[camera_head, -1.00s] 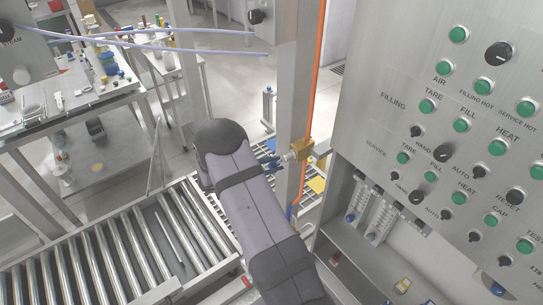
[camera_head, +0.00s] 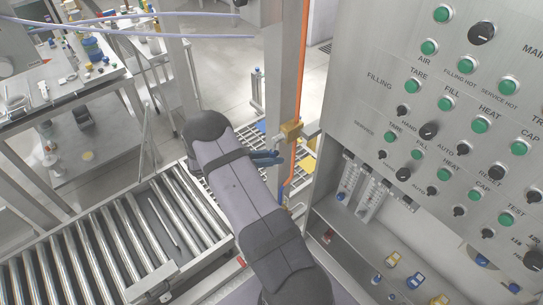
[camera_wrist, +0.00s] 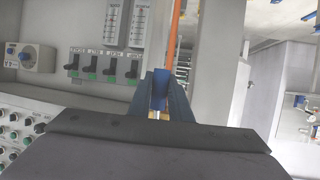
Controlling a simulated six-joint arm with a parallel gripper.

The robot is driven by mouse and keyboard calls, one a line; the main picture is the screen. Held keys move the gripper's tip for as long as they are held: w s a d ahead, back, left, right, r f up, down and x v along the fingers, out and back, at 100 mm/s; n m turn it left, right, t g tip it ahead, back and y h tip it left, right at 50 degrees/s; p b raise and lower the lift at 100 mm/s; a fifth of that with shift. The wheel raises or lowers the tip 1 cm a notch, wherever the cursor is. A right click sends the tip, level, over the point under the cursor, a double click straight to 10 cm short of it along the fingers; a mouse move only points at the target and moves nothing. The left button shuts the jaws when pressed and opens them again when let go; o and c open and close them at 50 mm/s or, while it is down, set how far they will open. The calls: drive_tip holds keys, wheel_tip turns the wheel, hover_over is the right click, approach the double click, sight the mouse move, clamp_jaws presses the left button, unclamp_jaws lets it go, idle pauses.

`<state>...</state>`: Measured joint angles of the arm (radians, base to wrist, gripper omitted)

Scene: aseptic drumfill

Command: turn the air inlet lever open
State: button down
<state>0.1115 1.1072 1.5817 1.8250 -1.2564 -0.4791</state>
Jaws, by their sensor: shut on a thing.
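My gripper (camera_head: 265,157) is just left of and below the brass body in the head view. In the wrist view, my gripper (camera_wrist: 160,92) has its dark blue fingers close together around a brighter blue piece (camera_wrist: 159,88), which looks like the lever's handle. A small brass-coloured part shows low between the fingers. My arm and the fingers hide most of the lever, so its exact angle cannot be told.
The orange pipe (camera_head: 301,70) runs up the grey post beside the valve. A steel control panel (camera_head: 450,120) with green buttons and black knobs stands close on the right. A roller conveyor (camera_head: 110,245) lies at lower left. A cluttered bench (camera_head: 60,95) stands at upper left.

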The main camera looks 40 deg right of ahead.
drive_tip(key=shift+s, duration=0.1)
idle(0.3)
drive_tip(key=c, duration=1.6)
unclamp_jaws()
drive_tip(key=shift+c, duration=0.2)
drive_tip(key=shift+w+a+r+b, duration=0.2)
drive_tip(key=shift+a+b, duration=0.2)
drive_tip(key=shift+a, duration=0.15)
drive_tip(key=b+v, duration=0.2)
drive_tip(key=v, duration=0.4)
drive_tip(key=shift+a, duration=0.1)
